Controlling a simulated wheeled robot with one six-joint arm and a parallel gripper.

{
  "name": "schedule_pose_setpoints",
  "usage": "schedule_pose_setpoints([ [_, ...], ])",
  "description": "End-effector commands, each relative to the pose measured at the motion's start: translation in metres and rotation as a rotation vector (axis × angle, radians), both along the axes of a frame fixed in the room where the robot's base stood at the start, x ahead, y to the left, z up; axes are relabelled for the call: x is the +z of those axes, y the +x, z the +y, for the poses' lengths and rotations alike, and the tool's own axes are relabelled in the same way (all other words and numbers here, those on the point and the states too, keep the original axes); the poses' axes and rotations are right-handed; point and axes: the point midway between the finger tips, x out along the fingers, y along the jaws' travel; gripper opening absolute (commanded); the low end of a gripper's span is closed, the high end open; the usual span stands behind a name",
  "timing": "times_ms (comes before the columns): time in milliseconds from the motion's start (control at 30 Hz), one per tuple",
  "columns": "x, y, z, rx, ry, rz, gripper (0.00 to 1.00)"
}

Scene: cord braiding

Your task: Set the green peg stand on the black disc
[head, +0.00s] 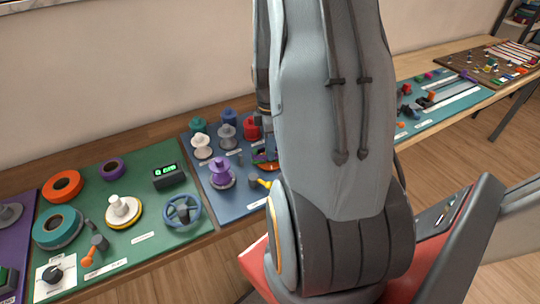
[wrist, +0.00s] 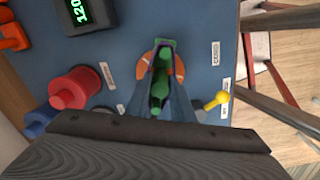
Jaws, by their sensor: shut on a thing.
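My gripper (head: 268,150) is mostly hidden behind my own arm in the head view. In the wrist view my gripper (wrist: 161,76) is shut on the green peg stand (wrist: 160,88), whose green parts show between the fingers. An orange round piece (wrist: 178,66) with a pale patch shows around and beyond the fingertips, over the blue mat. Whether the stand touches it, I cannot tell. I cannot make out a black disc in either view; the fingers and arm hide part of the mat.
A red spool (wrist: 75,88) and a display box (wrist: 85,14) lie left of the gripper, and a yellow-knobbed handle (wrist: 217,100) right of it. Spools, including a purple one (head: 221,172), crowd the blue mat (head: 245,200). A green mat (head: 150,255) holds more parts.

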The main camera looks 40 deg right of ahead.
Motion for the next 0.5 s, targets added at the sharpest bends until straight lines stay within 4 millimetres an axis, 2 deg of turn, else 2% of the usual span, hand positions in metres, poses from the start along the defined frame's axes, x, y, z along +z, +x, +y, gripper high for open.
schedule_pose_setpoints([
  [500,0.035,0.0,0.0,0.0,-0.001,-0.001,0.0],
])
